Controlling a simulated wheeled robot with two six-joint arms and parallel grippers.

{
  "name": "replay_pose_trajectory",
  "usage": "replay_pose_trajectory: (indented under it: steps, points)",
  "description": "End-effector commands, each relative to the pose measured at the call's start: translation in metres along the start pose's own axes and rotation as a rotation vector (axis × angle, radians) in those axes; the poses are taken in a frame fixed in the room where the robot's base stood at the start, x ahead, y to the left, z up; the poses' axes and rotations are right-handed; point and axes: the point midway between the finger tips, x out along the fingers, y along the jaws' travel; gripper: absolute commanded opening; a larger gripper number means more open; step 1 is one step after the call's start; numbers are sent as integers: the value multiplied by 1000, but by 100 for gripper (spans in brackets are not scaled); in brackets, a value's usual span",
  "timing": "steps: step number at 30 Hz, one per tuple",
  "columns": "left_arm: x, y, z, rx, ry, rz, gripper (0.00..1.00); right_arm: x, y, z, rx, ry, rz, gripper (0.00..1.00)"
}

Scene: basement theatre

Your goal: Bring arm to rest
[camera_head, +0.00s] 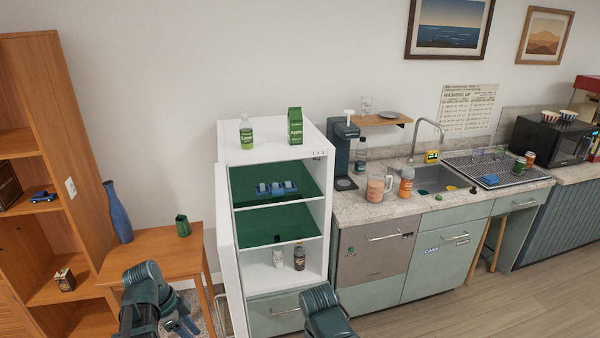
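My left arm comes in at the bottom left, in front of the wooden side table. Its gripper (184,326) is partly seen at the lower edge, and I cannot tell whether its fingers are open or shut. I see nothing clearly held in it. My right arm shows only as a dark teal link at the bottom centre, in front of the fridge's lower drawer. The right gripper is below the picture and hidden.
The white fridge (283,166) stands open, its door swung out left. Bottles stand inside; a carton (295,126) and bottle (246,132) stand on top. The side table (160,255) holds a blue vase (118,212) and green cup (183,226). Open floor (480,305) lies right.

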Motion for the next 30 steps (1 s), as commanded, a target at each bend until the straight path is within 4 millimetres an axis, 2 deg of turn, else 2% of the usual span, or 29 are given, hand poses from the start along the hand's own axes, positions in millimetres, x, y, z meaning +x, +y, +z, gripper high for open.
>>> replay_pose_trajectory:
  steps: [10,18,24,30]
  points:
    - [51,31,-54,-254,-141,12,47,21,-2,-1,-2,0,0,47]
    - [106,84,-112,-604,-306,-112,47,47,-4,-3,-4,0,1,47]
    - [128,112,-137,-795,-347,-232,47,58,-5,-3,-5,0,1,47]
    - [135,122,-145,-876,-350,-289,47,60,-6,-4,-5,0,1,47]
